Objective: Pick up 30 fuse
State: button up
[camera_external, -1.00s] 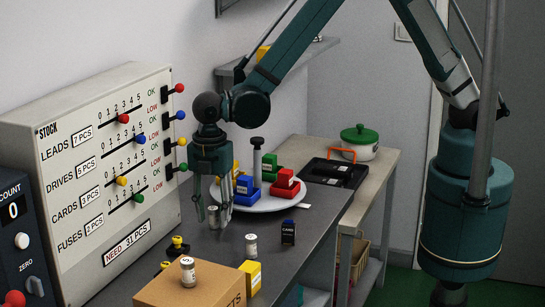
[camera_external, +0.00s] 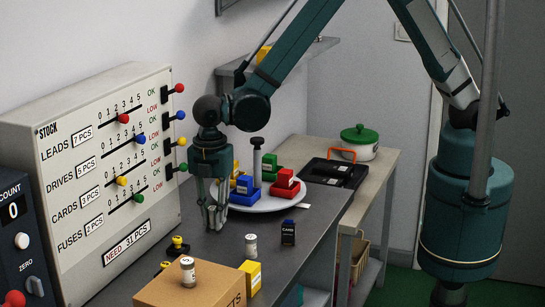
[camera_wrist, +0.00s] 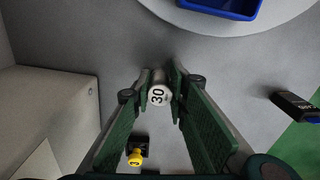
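The 30 fuse (camera_wrist: 158,94) is a small pale cylinder with "30" on its top, and it stands between my fingertips in the wrist view. My gripper (camera_external: 215,215) points straight down at the grey bench, and its fingers have closed in on both sides of the fuse. In the wrist view my gripper (camera_wrist: 160,85) has its green pads against the fuse's sides. In the external view the fingers mostly hide the fuse, which appears to be at bench height.
Another fuse (camera_external: 251,245) and a dark card block (camera_external: 288,232) stand to the right. A cardboard box (camera_external: 195,288) with a fuse (camera_external: 188,270) on top is in front, beside a yellow block (camera_external: 251,277). A white plate (camera_external: 268,203) with coloured bins is behind. The stock panel (camera_external: 95,170) is left.

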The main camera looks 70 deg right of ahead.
jog(key=shift+r, duration=0.15)
notch_tip(320, 180, up, 28)
dwell(0.9)
jog(key=shift+d+f, duration=0.1)
jog(key=shift+f, duration=0.1)
dwell(0.6)
